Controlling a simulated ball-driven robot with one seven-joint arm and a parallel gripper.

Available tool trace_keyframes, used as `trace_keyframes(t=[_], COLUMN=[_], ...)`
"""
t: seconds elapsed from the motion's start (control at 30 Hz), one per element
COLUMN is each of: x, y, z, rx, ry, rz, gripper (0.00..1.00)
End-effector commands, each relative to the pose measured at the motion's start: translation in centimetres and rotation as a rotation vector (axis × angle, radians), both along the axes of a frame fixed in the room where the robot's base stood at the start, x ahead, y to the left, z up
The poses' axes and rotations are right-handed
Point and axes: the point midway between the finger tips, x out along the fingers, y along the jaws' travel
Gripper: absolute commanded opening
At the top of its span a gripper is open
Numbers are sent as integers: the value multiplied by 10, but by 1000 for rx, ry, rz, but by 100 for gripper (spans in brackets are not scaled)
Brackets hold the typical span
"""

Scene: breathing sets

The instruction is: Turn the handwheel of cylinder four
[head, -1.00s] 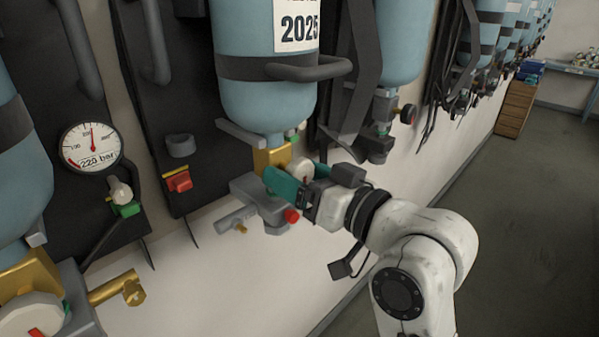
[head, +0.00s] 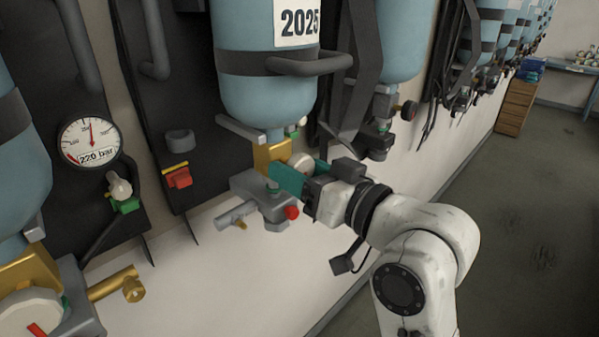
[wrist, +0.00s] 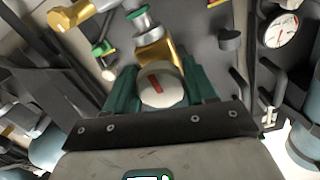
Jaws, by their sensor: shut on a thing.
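A pale blue cylinder (head: 266,92) with a "2025" label hangs upside down in the middle of the head view, its brass valve (head: 268,153) below it. The valve's off-white handwheel (head: 303,162) shows partly beside my gripper (head: 292,178). In the wrist view the handwheel (wrist: 161,86) sits between my two green fingers, its red mark close to upright in the picture. My gripper (wrist: 158,92) is shut on the handwheel. I cannot read a cylinder number.
A grey block with a red knob (head: 291,212) sits just below my fingers. A gauge (head: 90,142) reading 220 bar is at the left. Another cylinder (head: 403,45) hangs to the right, with more behind. The floor (head: 500,220) at the right is clear.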

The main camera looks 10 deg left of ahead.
Motion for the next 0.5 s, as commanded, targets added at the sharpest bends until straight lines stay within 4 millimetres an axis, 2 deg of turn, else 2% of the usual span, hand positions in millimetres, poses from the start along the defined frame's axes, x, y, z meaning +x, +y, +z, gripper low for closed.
trace_keyframes(t=[0.27, 0.5], x=[0, 1], y=[0, 0], z=[-4, -8], rx=[-33, -116], ry=[-35, -139], rz=[0, 0], gripper=[24, 24])
